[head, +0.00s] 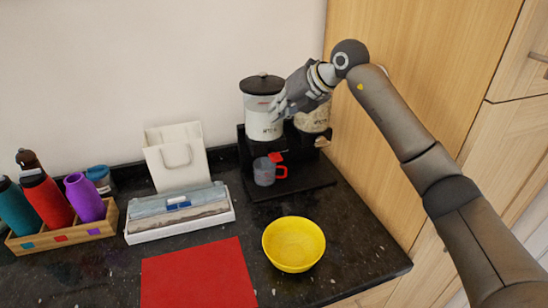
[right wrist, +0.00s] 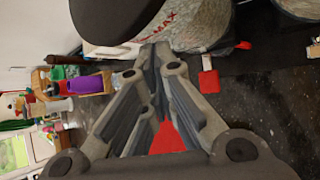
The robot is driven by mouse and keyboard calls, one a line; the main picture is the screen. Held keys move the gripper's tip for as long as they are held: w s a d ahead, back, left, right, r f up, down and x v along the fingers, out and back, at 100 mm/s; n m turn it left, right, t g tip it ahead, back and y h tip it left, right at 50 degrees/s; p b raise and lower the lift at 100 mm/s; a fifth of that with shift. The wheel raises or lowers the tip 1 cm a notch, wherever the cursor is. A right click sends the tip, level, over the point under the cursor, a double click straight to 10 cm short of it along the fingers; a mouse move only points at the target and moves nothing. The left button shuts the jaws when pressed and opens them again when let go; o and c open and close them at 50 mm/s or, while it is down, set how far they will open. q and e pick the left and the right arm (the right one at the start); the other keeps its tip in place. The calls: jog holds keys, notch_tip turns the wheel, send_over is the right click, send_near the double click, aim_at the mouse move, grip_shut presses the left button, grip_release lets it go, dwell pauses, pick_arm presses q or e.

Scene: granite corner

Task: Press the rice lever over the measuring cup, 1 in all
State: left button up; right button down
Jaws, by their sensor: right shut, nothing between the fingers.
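The rice dispenser is a clear canister (head: 263,122) with a dark lid and white contents, on a black stand. A red lever (head: 277,157) shows below it. The grey measuring cup (head: 263,172) with a red handle stands on the stand's base, under the lever. My right gripper (head: 280,108) is shut and empty, in front of the canister's right side and above the lever. In the right wrist view its fingers (right wrist: 155,52) meet close to the canister (right wrist: 195,25); I cannot tell if they touch it. My left gripper is not in view.
A second canister (head: 314,117) with pale contents stands to the right, partly behind my gripper. A yellow bowl (head: 294,244) and a red mat (head: 198,275) lie in front. Bottles in a wooden crate (head: 62,238) and a white box (head: 180,229) are left. A wooden cabinet bounds the right.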

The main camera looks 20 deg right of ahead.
jog(key=shift+d, duration=0.1)
dwell(0.4)
jog(key=b, duration=0.6)
send_over(278, 155)
notch_tip(278, 155, down, 8)
jog(key=shift+w+r, duration=0.1)
jog(key=shift+r, duration=0.05)
jog(key=shift+f, duration=0.55)
jog(key=shift+f+b, duration=0.15)
jog(key=shift+b, duration=0.15)
dwell(0.3)
jog(key=shift+f, duration=0.2)
jog(key=shift+f+b, duration=0.55)
jog(key=shift+f, duration=0.4)
dwell(0.8)
dwell(0.3)
jog(key=shift+r+p, duration=0.95)
jog(key=shift+r, duration=0.35)
